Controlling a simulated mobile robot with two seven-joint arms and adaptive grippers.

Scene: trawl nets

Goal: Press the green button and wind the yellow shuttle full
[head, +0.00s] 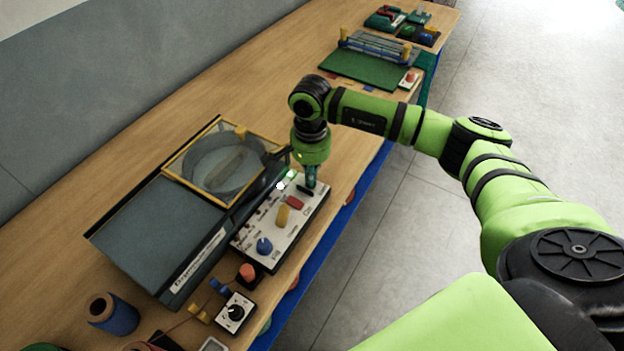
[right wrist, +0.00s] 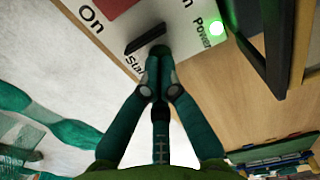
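The white control panel (head: 262,240) carries a red switch (head: 295,202), a yellow one (head: 283,215), a blue knob (head: 264,245) and a black switch. A lamp (head: 291,174) glows green on it; the right wrist view shows this lamp beside the word "Power" (right wrist: 217,28). My right gripper (head: 311,184) points down at the panel's far end. Its fingertips (right wrist: 153,52) are together, at or just above the black switch (right wrist: 145,39); contact cannot be told. A tan shuttle-like piece (head: 228,163) lies inside the yellow-framed cover; I cannot tell whether it is the yellow shuttle. My left gripper is not in view.
The yellow-framed clear cover (head: 180,152) stands over a dark ring, behind the grey machine plate (head: 150,240). A blue spool (head: 113,314) and a small dial box (head: 235,313) stand nearer. A green board (head: 365,68) lies farther along the wooden bench.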

